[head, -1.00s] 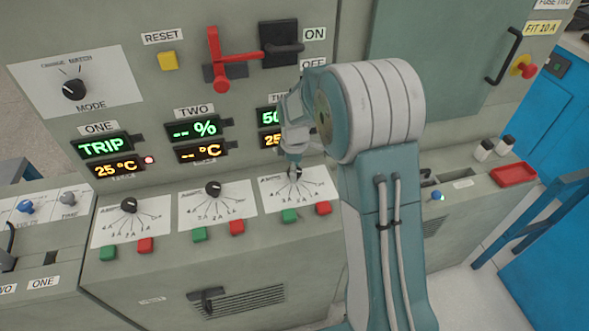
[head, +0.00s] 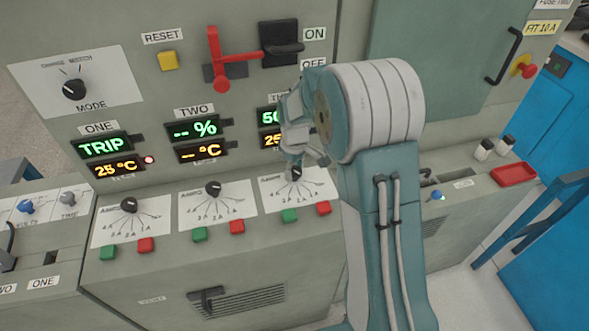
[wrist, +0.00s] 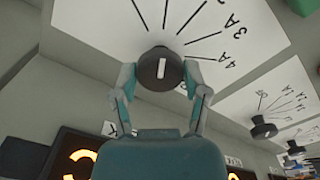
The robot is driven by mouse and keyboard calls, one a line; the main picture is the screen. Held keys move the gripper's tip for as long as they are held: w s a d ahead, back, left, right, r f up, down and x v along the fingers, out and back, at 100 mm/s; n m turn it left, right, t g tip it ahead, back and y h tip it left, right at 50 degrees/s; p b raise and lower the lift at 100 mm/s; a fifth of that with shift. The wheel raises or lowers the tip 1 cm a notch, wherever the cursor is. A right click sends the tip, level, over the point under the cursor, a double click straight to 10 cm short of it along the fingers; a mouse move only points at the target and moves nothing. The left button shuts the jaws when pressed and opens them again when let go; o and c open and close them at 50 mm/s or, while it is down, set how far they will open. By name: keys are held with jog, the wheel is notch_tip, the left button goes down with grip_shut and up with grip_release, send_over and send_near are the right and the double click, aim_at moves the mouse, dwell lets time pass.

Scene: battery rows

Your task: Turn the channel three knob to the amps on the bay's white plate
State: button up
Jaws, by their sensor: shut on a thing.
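The channel three knob (head: 296,173) is a black round knob on a white dial plate (head: 319,186), the rightmost of three. In the wrist view the knob (wrist: 160,68) shows a white pointer line standing nearly upright in the picture. Printed lines fan out from it, with 4A and 3A readable on the right. My gripper (wrist: 160,76) is shut on the knob, one finger on each side. In the head view my gripper (head: 304,161) is small and partly hidden by my wrist.
Knobs one (head: 128,205) and two (head: 212,188) stand to the left. A green button (head: 289,215) and a red button (head: 323,207) sit below dial three. My arm partly covers the channel three displays (head: 269,118). A red tray (head: 514,174) lies at right.

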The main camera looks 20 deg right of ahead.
aim_at(294, 170)
jog(key=shift+m, duration=0.3)
jog(key=o, duration=1.1)
jog(key=shift+f, duration=0.1)
jog(key=shift+o, duration=0.2)
jog(key=shift+w, duration=0.1)
notch_tip(294, 170, up, 8)
jog(key=shift+a+f, duration=0.1)
jog(key=shift+f, duration=0.1)
